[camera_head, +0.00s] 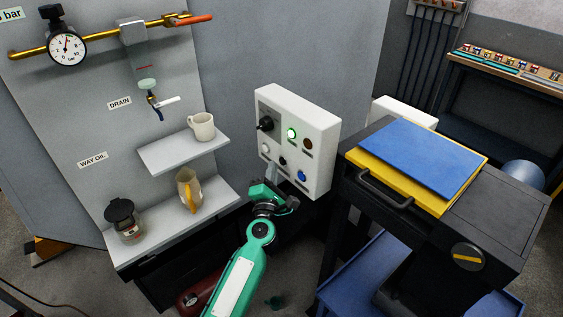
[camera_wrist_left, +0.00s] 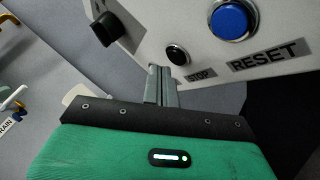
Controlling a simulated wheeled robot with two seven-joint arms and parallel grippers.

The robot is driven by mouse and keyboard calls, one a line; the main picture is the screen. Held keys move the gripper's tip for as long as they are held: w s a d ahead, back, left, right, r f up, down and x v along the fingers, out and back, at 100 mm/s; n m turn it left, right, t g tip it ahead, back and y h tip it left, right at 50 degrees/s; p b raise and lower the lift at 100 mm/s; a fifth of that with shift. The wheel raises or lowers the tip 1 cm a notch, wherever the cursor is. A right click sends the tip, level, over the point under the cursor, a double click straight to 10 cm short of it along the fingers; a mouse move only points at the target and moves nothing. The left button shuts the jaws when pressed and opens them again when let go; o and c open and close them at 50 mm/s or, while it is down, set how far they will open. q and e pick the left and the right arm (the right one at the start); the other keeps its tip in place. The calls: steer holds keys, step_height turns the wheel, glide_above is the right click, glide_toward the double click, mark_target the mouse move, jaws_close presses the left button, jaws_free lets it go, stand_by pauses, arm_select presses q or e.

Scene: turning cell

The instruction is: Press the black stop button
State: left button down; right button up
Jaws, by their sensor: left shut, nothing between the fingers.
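The black stop button (camera_head: 283,161) is in the lower row of the white control panel (camera_head: 318,122), between a white button and the blue reset button (camera_head: 301,175). In the left wrist view the stop button (camera_wrist_left: 178,55) shows uncovered above its STOP label (camera_wrist_left: 201,75). My left gripper (camera_head: 273,176) is at the panel's lower edge, just below the button. Its shut, empty fingers (camera_wrist_left: 159,72) end a little left of and below the button in the left wrist view. They look apart from the button; whether they touch the panel I cannot tell. My right gripper is out of view.
The panel also has a black knob (camera_head: 265,124), a lit green lamp (camera_head: 292,133) and a dark brown one (camera_head: 308,143). Shelves with a mug (camera_head: 202,127), a yellow jug (camera_head: 189,190) and a jar (camera_head: 124,220) are left. A dark cart (camera_head: 500,220) stands close right.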

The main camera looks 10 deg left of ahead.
arm_select(q)
steer(key=shift+w+d, duration=0.3)
steer(key=shift+w, duration=0.05)
stand_by(0.3)
steer(key=shift+w+d, duration=0.2)
steer(key=shift+w, duration=0.05)
stand_by(0.7)
stand_by(0.3)
steer(key=shift+s+a, duration=0.45)
steer(key=shift+s, duration=0.2)
steer(key=s+a, duration=0.1)
steer(key=s, duration=0.1)
steer(key=s+a+p, duration=0.1)
steer(key=s+a, duration=0.1)
stand_by(0.4)
